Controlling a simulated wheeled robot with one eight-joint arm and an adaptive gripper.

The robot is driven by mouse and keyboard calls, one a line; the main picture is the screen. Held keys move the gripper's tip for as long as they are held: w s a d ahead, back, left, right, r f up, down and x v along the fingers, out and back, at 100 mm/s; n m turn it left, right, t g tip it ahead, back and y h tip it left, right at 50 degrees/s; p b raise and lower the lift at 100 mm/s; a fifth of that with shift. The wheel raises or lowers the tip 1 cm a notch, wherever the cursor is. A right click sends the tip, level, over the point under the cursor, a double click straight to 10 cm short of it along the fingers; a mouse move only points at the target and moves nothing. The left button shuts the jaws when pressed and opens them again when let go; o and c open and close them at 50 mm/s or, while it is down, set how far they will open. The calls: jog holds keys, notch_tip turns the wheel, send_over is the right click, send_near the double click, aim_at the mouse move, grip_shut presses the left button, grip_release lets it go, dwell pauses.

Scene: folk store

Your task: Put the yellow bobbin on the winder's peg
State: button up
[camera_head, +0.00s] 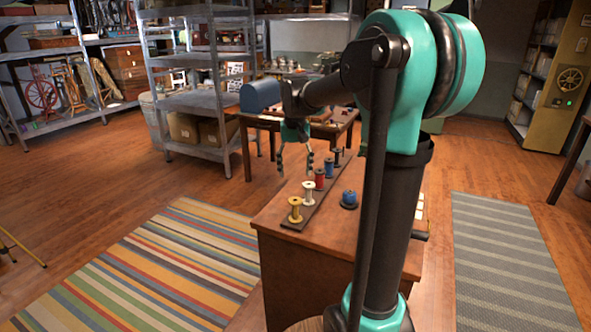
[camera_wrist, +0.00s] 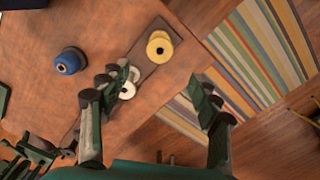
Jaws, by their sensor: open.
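The yellow bobbin (camera_head: 295,210) stands upright at the near end of a dark board (camera_head: 300,224) on the wooden table. In the wrist view the yellow bobbin (camera_wrist: 159,47) is seen from above, ahead of my fingertips and apart from them. My gripper (camera_head: 296,166) is open and empty, above the table's left edge. In the wrist view the fingers of my gripper (camera_wrist: 155,92) are spread wide, the left one partly covering the white bobbin (camera_wrist: 128,90).
White (camera_head: 308,190), red (camera_head: 320,178) and blue (camera_head: 329,168) bobbins stand behind the yellow one along the board. My arm hides the table's right part. A second table with a blue box (camera_head: 260,95) stands behind. A striped rug (camera_head: 150,265) lies left.

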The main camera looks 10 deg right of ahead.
send_near(295, 210)
jog(key=shift+w+d+f, duration=0.1)
jog(key=shift+w+f, duration=0.15)
jog(key=shift+f, duration=0.7)
jog(key=shift+w+d+f, duration=0.1)
jog(key=shift+w+f, duration=0.2)
jog(key=shift+f, duration=0.7)
jog(key=shift+w+f, duration=0.25)
jog(key=shift+f, duration=0.7)
jog(key=shift+c, duration=0.3)
jog(key=c, duration=0.7)
jog(key=shift+o, duration=0.2)
